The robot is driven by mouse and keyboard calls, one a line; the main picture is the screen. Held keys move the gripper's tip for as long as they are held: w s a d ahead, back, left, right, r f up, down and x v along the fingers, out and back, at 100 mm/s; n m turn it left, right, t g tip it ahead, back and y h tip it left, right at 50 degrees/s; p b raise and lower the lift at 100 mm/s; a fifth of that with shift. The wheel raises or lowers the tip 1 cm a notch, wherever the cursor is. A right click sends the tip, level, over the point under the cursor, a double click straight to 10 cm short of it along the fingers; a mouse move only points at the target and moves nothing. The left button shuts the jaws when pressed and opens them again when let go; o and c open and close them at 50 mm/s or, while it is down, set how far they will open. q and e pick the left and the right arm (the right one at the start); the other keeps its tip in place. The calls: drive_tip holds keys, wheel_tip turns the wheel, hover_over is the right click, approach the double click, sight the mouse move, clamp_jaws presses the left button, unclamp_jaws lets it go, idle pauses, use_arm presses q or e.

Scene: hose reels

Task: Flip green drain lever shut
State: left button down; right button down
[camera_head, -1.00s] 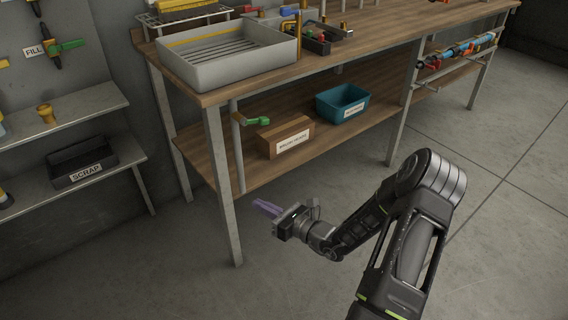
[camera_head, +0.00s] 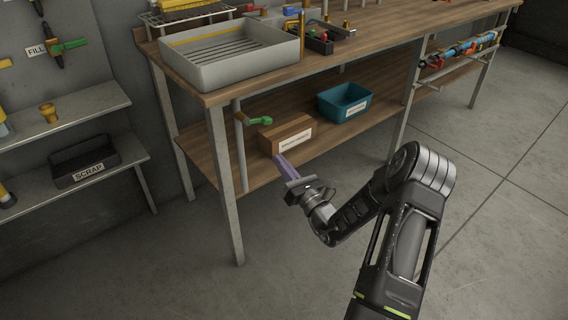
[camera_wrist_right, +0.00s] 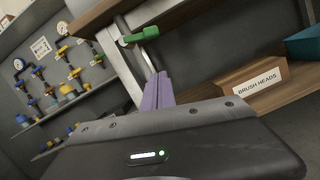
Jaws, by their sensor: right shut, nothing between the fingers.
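The green drain lever (camera_head: 260,121) sticks out to the right from a vertical grey drain pipe (camera_head: 242,150) under the bench, below the grey sink tray. In the right wrist view the green lever (camera_wrist_right: 139,36) is near the top centre, beyond the fingers. My right gripper (camera_head: 281,160) has purple fingers, pressed together and empty. It is below and to the right of the lever, apart from it, in front of the lower shelf. The closed fingers also show in the right wrist view (camera_wrist_right: 158,91). My left gripper is not in view.
A cardboard box labelled BRUSH HEADS (camera_head: 287,135) and a teal bin (camera_head: 344,103) sit on the lower shelf, right of the lever. A bench leg (camera_head: 226,185) stands to the left. Another green-handled valve (camera_head: 68,46) is on the wall marked FILL.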

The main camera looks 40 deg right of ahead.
sight(258, 121)
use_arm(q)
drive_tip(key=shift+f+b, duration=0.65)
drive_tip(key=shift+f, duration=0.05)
use_arm(e)
drive_tip(key=w+d+r, duration=0.1)
drive_tip(key=w+r, duration=0.4)
drive_tip(key=w, duration=0.2)
drive_tip(key=shift+d+r, duration=0.3)
drive_tip(key=shift+d, duration=0.1)
